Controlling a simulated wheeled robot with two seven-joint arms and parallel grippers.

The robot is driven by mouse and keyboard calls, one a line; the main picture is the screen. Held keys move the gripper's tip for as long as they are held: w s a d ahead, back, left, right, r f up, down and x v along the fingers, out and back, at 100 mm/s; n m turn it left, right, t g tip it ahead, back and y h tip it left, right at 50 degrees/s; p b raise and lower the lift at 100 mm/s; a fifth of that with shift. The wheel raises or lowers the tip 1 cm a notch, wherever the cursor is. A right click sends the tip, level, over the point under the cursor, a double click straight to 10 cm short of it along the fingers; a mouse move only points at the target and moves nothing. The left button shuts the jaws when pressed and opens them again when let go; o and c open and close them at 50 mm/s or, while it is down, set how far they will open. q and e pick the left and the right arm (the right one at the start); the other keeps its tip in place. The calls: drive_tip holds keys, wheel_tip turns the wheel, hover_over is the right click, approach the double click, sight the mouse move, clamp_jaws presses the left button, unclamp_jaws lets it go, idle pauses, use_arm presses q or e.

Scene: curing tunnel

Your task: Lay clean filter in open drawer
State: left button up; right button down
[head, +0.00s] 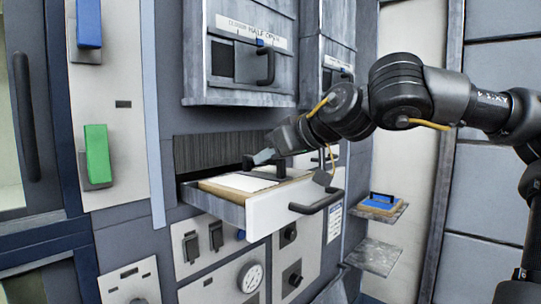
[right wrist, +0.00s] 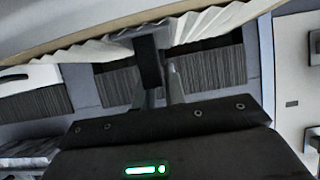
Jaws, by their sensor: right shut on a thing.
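The open drawer (head: 268,217) sticks out of the grey machine front, with a white front panel and a dark bar handle. A white filter with a tan frame (head: 237,186) lies level within the drawer's outline, at about rim height; I cannot tell whether it rests on the bottom. My right gripper (head: 268,160) is over the filter and shut on it, near its dark handle, which the gripper partly hides. In the right wrist view the filter's white pleats (right wrist: 205,22) fill the top, close to the fingers (right wrist: 162,78). My left gripper is not in view.
A blue filter with a tan frame (head: 381,202) sits on a small shelf at right, with a bare shelf (head: 373,257) below. Green (head: 97,153) and blue (head: 89,22) switches are at left.

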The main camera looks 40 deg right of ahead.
drive_tip(key=shift+f+b, duration=0.3)
drive_tip(key=shift+b, duration=0.1)
drive_tip(key=c, duration=1.4)
unclamp_jaws()
drive_tip(key=shift+s, duration=0.1)
drive_tip(key=shift+s+r, duration=0.1)
drive_tip(key=shift+s, duration=0.1)
drive_tip(key=shift+b+v, duration=2.5)
drive_tip(key=shift+v, duration=2.65)
